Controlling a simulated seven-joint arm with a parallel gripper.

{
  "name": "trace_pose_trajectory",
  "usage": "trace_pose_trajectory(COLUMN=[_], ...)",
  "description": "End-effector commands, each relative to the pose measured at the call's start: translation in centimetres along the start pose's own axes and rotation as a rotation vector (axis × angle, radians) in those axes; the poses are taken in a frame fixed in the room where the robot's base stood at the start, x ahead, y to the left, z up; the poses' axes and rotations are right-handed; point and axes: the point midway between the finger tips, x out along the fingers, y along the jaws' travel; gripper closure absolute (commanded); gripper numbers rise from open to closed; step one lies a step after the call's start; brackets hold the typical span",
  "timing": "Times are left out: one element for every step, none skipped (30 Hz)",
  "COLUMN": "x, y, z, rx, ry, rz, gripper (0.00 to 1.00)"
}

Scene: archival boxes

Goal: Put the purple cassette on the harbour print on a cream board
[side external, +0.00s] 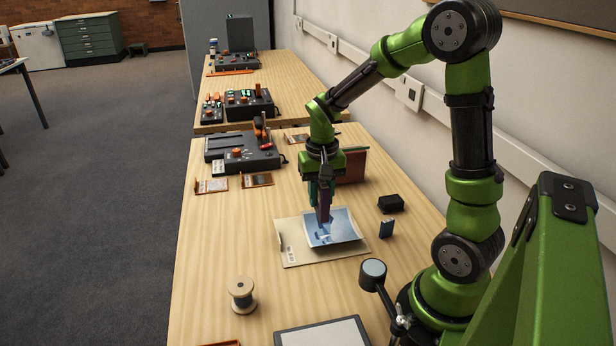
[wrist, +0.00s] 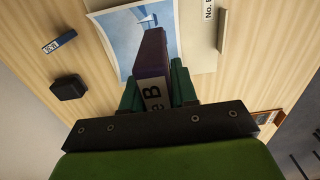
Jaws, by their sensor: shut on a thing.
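The purple cassette (side external: 324,202) is upright in my gripper (side external: 321,188), above the harbour print in the side view. The harbour print (side external: 343,226) is a blue picture on a cream board (side external: 290,254). The print (wrist: 115,35) and board (wrist: 196,30) also show in the wrist view, partly hidden by the cassette. I cannot tell whether the cassette's lower end touches the print.
A blue cassette (side external: 387,228) and a black block (side external: 391,203) stand right of the board. A reddish-brown upright item (side external: 352,166) is behind my gripper. A spool (side external: 242,294) is at front left. Electronic equipment (side external: 243,152) stands further back. The table left of the board is clear.

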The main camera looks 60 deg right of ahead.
Motion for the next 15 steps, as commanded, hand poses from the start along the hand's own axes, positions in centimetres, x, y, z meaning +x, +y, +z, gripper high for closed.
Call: trace_pose_trajectory(x=[1.0,1.4,2.0,2.3,2.5,2.9,3.2,3.6,4.2,4.7,5.2,5.8,6.1,6.4,6.7], y=[0.1,0.1,0.0,0.0,0.0,0.0,0.0,0.0,0.0,0.0,0.0,0.0,0.0,0.0,0.0], z=[0.1,0.1,0.1,0.1,0.1,0.1,0.1,0.1,0.1,0.1,0.1,0.1,0.1,0.1,0.1], rx=[-0.004,-0.005,-0.004,-0.005,-0.004,-0.004,-0.004,-0.003,-0.003,-0.003,-0.003,-0.003,-0.002,-0.003,-0.002], ry=[-0.005,-0.006,-0.006,-0.004,-0.003,-0.003,-0.003,-0.004,-0.005,-0.006,-0.006,-0.005,-0.005,-0.003,-0.003], rz=[0.002,0.002,0.002,0.001,0.001,0.001,0.002,0.002,0.002,0.002,0.002,0.002,0.002,0.001,0.001], gripper=[1.00,1.00,1.00,1.00,1.00,1.00,1.00,1.00,1.00,1.00,1.00,1.00,1.00,1.00,1.00])
